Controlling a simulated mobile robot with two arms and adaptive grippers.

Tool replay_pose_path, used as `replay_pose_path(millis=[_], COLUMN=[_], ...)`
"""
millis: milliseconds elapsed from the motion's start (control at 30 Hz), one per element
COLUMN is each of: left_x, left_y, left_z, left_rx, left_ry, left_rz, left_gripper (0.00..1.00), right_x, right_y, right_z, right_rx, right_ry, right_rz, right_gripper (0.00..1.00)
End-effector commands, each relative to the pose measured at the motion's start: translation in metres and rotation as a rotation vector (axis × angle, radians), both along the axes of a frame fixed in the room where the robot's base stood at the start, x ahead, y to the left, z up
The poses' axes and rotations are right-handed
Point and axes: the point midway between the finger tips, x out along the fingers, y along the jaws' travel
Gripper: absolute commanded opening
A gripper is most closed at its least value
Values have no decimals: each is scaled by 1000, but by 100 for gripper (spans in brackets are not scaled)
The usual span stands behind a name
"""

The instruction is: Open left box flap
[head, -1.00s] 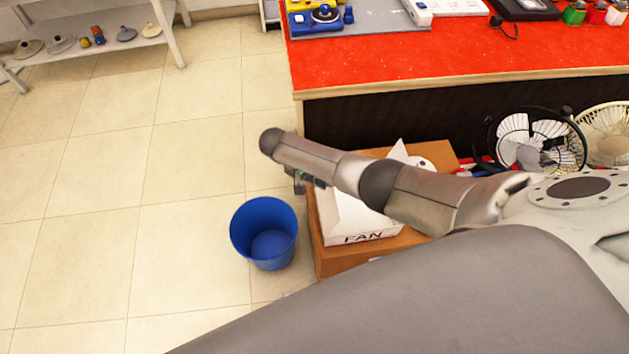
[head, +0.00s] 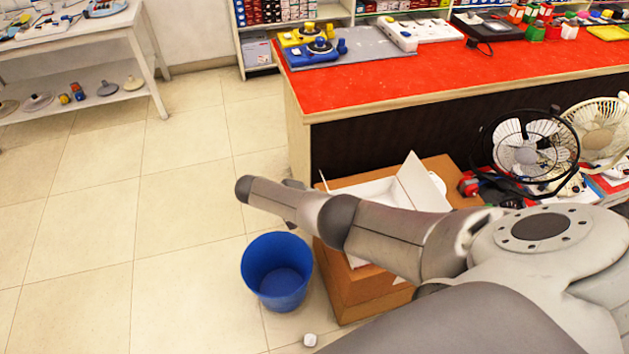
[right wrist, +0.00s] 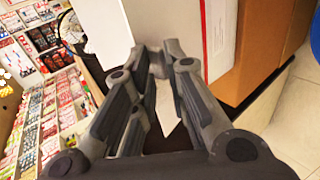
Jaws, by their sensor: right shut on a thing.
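A white box (head: 372,190) sits on a brown carton, its top partly open. One flap (head: 425,186) stands raised on the box's right side. A small white edge of the left flap (head: 323,181) shows at its left, beside my right forearm. In the right wrist view, white box panels (right wrist: 110,32) rise around the fingertips. My right gripper (right wrist: 166,58) is shut on the left flap there; the exact contact is partly hidden by the fingers. In the head view my right arm hides most of that gripper and the box front. My left gripper is out of view.
A blue bin (head: 277,272) stands on the floor left of the brown carton (head: 365,293). A red-topped counter (head: 400,80) is behind the box. A black fan (head: 527,150) stands to the right. A small white object (head: 310,340) lies on the floor. Floor at left is clear.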

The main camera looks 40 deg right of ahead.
Motion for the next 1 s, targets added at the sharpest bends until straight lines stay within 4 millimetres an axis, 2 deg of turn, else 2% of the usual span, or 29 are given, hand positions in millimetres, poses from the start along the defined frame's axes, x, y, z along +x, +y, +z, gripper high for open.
replay_pose_path(millis=[33, 467, 500, 600, 1000], left_x=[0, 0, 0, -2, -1], left_y=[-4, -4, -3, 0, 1], left_z=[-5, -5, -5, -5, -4], left_rx=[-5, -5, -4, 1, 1], left_ry=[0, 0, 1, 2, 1], left_rz=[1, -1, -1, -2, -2], left_gripper=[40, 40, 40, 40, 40], right_x=[-11, -11, -11, -11, -10], right_y=[-5, -8, -8, -8, -4], right_z=[-16, -15, -15, -15, -14], right_rx=[8, 0, -2, -1, 3], right_ry=[14, 14, 14, 15, 17], right_rz=[-13, -18, -18, -18, -10], right_gripper=[0, 0, 16, 29, 29])
